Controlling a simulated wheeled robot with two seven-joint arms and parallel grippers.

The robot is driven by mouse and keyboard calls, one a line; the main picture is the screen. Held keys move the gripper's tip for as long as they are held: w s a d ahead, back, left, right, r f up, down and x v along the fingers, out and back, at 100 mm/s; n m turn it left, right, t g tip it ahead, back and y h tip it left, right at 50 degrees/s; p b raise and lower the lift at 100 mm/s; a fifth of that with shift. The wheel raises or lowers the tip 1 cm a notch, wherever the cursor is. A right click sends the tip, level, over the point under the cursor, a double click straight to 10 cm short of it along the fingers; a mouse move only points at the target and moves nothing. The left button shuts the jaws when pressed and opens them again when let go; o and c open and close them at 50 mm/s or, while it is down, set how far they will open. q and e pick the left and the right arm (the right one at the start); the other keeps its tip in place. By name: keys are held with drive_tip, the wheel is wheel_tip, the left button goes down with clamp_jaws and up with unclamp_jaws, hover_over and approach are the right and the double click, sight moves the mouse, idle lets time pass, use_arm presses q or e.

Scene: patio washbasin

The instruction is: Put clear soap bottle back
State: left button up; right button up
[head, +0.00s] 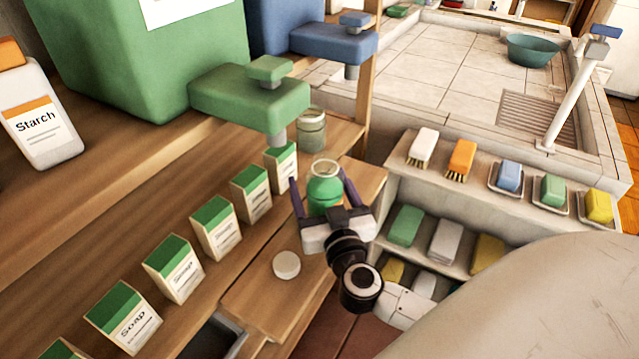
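A clear bottle (325,188) with green soap inside and an open, uncapped top stands upright at the middle of the head view, by the wooden lower shelf. My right gripper (323,189) has its purple fingers on either side of it. Narrow gaps seem to show between fingers and bottle, so the gripper looks open. The gripper body hides the bottle's base, so I cannot tell what it rests on. A round white cap (286,264) lies flat on the lower shelf, left of my gripper. My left gripper is not in view.
A green dispenser (247,96) overhangs the upper shelf, with a blue one (335,43) behind. Brushes (461,156) and soap dishes (507,178) stand right. Bare wood surrounds the cap.

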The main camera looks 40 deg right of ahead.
drive_tip(key=shift+r, duration=0.15)
drive_tip(key=v, duration=1.2)
